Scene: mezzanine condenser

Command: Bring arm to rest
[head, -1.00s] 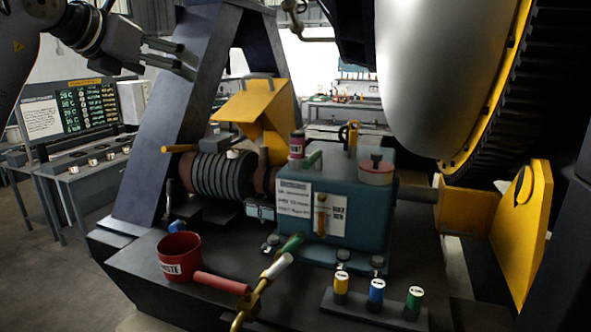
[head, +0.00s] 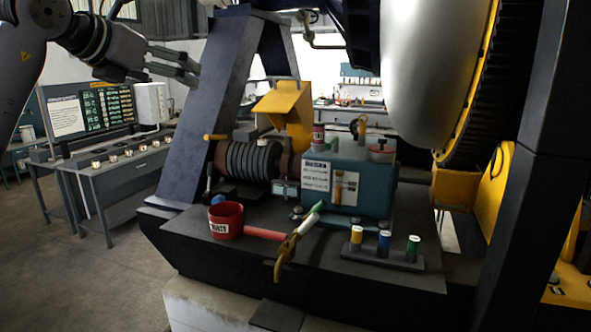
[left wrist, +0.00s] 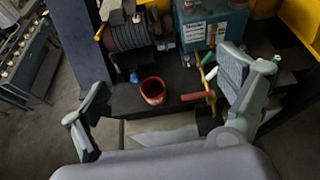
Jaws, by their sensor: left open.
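My left gripper (head: 194,70) hangs at the upper left of the head view, with its grey fingers apart and nothing between them. In the left wrist view, the fingers of the left gripper (left wrist: 168,85) are spread wide over the machine base, apart from everything below. The arm of this gripper (head: 95,38) comes in from the left edge, raised in front of the angled dark frame. My right gripper is in neither view.
The dark machine base (head: 330,262) carries a red cup (head: 226,221), a teal box (head: 368,180) and a rack (head: 385,258) with coloured cylinders. A dark angled frame (head: 205,120) stands near my left gripper. A grey console desk (head: 105,170) is at left; floor before it is clear.

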